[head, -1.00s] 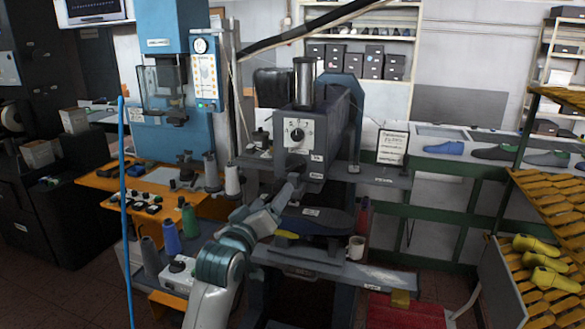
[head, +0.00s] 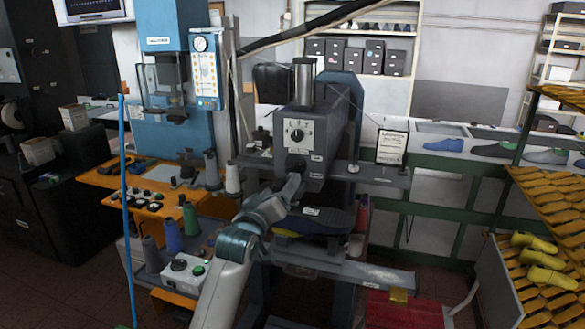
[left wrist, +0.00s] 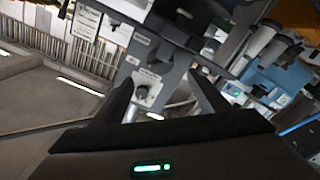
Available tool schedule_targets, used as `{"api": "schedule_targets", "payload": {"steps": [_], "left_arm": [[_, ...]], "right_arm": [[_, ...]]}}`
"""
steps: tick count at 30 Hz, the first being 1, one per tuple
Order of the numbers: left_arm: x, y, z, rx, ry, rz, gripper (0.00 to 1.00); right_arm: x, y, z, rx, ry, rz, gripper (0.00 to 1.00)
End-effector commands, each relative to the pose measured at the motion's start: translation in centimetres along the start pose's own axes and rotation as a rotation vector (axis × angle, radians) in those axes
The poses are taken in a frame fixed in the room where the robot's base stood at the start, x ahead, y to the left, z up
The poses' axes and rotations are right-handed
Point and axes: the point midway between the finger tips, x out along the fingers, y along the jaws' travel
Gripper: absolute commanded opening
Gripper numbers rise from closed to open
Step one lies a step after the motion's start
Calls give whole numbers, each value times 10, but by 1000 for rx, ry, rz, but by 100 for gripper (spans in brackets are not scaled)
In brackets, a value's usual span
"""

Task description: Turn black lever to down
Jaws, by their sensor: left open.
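The grey machine (head: 318,130) stands in the middle of the head view. Its front has a white dial plate with a small black lever-like knob (head: 297,134) at its centre. In the left wrist view, a round dark knob on a grey face (left wrist: 141,93) shows between the fingers; its exact angle is too small to tell. My left gripper (head: 296,168) is just below the dial, in front of the machine, and apart from the knob. In the left wrist view the gripper (left wrist: 160,98) has its two dark fingers spread, with nothing held between them. My right gripper is out of view.
A blue press (head: 165,80) and an orange table (head: 110,180) with thread spools stand left. A rack of yellow lasts (head: 540,262) is at the right. A small sign (head: 391,147) stands beside the machine.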

Motion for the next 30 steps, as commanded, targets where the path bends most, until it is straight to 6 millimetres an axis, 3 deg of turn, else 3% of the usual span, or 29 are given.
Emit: {"api": "schedule_targets", "payload": {"steps": [18, 30], "left_arm": [[79, 1, -1, 0, -2, -1, 69], [110, 1, 0, -1, 0, 0, 69]], "right_arm": [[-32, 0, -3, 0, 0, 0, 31], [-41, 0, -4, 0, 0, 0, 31]]}}
